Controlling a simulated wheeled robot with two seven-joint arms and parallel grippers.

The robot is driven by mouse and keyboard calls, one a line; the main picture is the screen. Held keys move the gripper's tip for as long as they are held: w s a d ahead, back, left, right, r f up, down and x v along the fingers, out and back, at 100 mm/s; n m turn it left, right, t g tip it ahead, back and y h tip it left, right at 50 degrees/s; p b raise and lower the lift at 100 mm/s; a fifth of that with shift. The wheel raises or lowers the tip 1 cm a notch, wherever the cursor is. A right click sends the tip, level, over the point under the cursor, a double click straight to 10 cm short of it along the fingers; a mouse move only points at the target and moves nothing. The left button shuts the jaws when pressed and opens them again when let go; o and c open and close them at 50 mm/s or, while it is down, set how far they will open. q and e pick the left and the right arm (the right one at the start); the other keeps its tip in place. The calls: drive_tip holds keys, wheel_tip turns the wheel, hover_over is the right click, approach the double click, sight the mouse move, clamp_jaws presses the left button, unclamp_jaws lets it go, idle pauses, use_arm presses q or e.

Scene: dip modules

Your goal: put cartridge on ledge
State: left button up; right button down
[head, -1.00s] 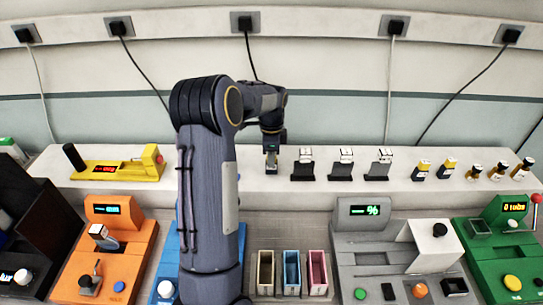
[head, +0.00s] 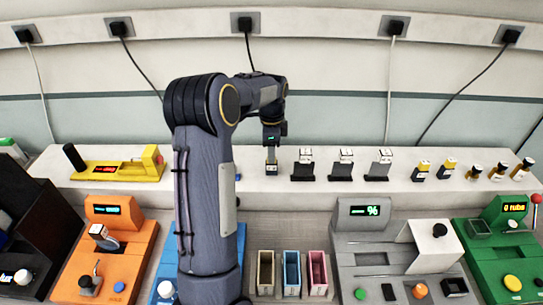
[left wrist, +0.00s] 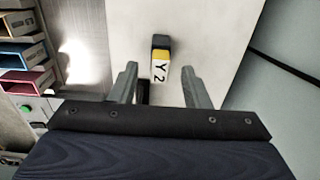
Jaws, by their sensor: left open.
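A small cartridge (head: 271,169) stands on the white ledge (head: 240,158) below my left gripper (head: 271,152). In the left wrist view, the cartridge (left wrist: 160,62) has a dark end, a yellow band and a white face marked "Y2". My left gripper (left wrist: 160,82) is open, with its two fingers apart on either side of the cartridge in that view and a visible gap to each. The gripper is above the cartridge. My right gripper is in neither view.
Several dark holders (head: 303,165) with white-topped pieces stand right of the cartridge. Small bottle-like cartridges (head: 447,168) stand farther right. A yellow device (head: 120,170) is at left. Three bins (head: 291,272) and orange (head: 105,255), grey (head: 375,240) and green machines (head: 500,255) stand in front.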

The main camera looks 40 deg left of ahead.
use_arm(q)
wheel_tip(320, 180, up, 9)
drive_tip(key=s+d+r+n+t+h, duration=0.1)
drive_tip(key=s+d+r+n+t, duration=0.1)
drive_tip(key=s+d+r+n, duration=0.4)
drive_tip(key=s+d+f+n+t+h, duration=0.1)
drive_tip(key=s+d+f+n, duration=0.2)
drive_tip(key=s+d, duration=0.6)
drive_tip(key=s+d+f+n+t+h, duration=0.1)
drive_tip(key=s+d+f, duration=0.3)
drive_tip(key=s+d, duration=0.5)
drive_tip(key=shift+s+d+f+n+t+h, duration=0.2)
drive_tip(key=shift+s+f+n+t+h, duration=0.2)
drive_tip(key=shift+s+n+t, duration=0.5)
drive_tip(key=shift+s, duration=0.1)
